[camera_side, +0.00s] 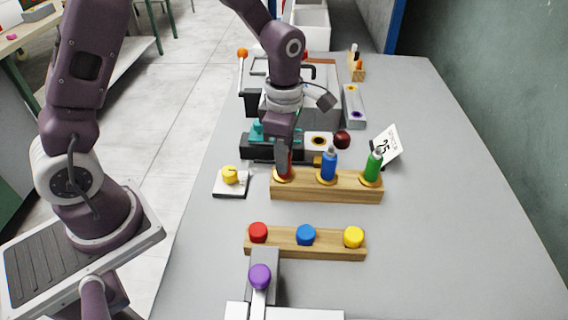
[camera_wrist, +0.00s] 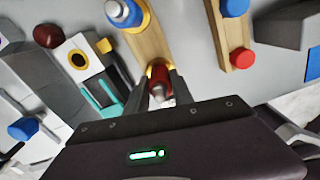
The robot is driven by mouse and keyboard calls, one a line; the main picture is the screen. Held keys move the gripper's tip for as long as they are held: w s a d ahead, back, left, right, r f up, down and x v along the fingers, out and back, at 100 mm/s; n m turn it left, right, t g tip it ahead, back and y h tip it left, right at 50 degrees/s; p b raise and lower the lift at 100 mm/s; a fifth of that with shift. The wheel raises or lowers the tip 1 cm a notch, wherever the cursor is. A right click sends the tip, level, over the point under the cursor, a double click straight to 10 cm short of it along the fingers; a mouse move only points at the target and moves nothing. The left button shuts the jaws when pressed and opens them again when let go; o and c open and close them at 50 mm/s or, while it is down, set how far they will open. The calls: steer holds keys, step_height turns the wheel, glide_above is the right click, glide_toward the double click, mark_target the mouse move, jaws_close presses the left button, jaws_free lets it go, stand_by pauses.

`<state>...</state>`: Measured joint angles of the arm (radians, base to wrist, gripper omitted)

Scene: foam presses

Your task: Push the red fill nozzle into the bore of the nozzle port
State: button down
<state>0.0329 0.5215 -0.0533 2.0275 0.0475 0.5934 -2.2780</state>
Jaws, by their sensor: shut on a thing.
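The red fill nozzle (camera_side: 288,160) stands at the left end of the wooden rack (camera_side: 335,194), at its brass ring. My gripper (camera_side: 283,164) points down over it and is shut on it, largely hiding it in the side view. In the wrist view the red nozzle (camera_wrist: 159,78) sits between the two fingers of my gripper (camera_wrist: 160,88). A white block with a dark, yellow-ringed bore (camera_side: 319,141), which looks like the nozzle port, is behind the rack. It also shows at upper left in the wrist view (camera_wrist: 77,59). Its bore looks empty.
The blue nozzle (camera_side: 329,164) and green nozzle (camera_side: 374,166) stand in the same rack. A card marked 25 (camera_side: 387,145) leans behind them. A yellow knob (camera_side: 230,175) is left. A strip with several coloured knobs (camera_side: 306,236) is in front. The table's right side is clear.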

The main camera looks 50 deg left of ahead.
steer(key=r, duration=0.9)
steer(key=shift+w+r, duration=0.35)
steer(key=w+a+r, duration=0.1)
steer(key=w+a, duration=0.2)
steer(key=w, duration=1)
steer(key=shift+w+r, duration=0.15)
steer(key=shift+w, duration=0.25)
steer(key=shift+a, duration=0.1)
steer(key=shift+f, duration=2.9)
steer(key=shift+f, duration=2.55)
steer(key=c, duration=1)
jaws_free()
step_height(320, 180, up, 7)
steer(key=shift+r, duration=0.1)
